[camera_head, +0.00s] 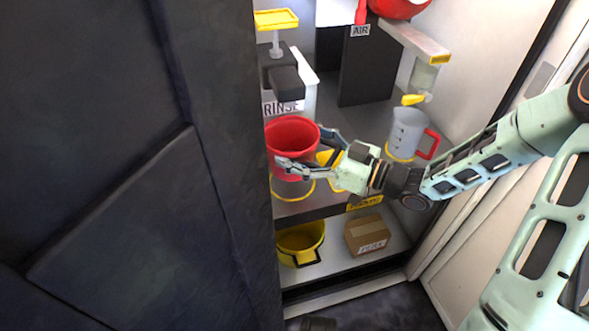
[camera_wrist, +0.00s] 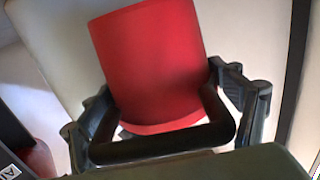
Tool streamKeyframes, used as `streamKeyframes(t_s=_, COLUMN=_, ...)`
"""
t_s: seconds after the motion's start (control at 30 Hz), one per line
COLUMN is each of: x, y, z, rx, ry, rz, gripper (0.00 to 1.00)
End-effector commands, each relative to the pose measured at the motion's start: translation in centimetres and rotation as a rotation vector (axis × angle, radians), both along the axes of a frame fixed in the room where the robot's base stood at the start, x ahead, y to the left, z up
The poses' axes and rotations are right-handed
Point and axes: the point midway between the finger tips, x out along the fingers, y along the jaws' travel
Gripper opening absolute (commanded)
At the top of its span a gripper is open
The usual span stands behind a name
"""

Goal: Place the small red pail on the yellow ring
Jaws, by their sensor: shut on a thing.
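The small red pail (camera_head: 291,132) is in my gripper (camera_head: 303,149), upright or nearly so, above the shelf in the head view. The fingers grip it from the right, one on the near side and one on the far side. In the wrist view the pail (camera_wrist: 152,62) fills the space between the fingers (camera_wrist: 160,100). A yellow ring (camera_head: 293,199) shows on the shelf just below the pail, partly hidden by it. The pail appears apart from the ring, with a gap between them.
A grey jug (camera_head: 407,131) with a red handle stands on the right of the shelf, with yellow at its base. A yellow item (camera_head: 325,157) is partly hidden behind my gripper. Below are a yellow bucket (camera_head: 300,240) and a cardboard box (camera_head: 367,235). A dark panel (camera_head: 130,160) borders the left.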

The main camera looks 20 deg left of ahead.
Motion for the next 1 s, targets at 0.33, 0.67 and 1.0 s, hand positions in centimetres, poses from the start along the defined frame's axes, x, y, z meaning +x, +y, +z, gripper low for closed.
streamKeyframes(t_s=0.33, x=-0.1, y=0.0, z=-3.9, rx=0.001, ry=0.001, rz=0.001, gripper=0.58)
streamKeyframes(t_s=0.67, x=0.0, y=0.0, z=-5.8, rx=0.0, ry=-0.002, rz=0.001, gripper=0.58)
streamKeyframes(t_s=1.0, x=0.0, y=0.0, z=-6.1, rx=0.0, ry=-0.001, rz=0.001, gripper=1.0)
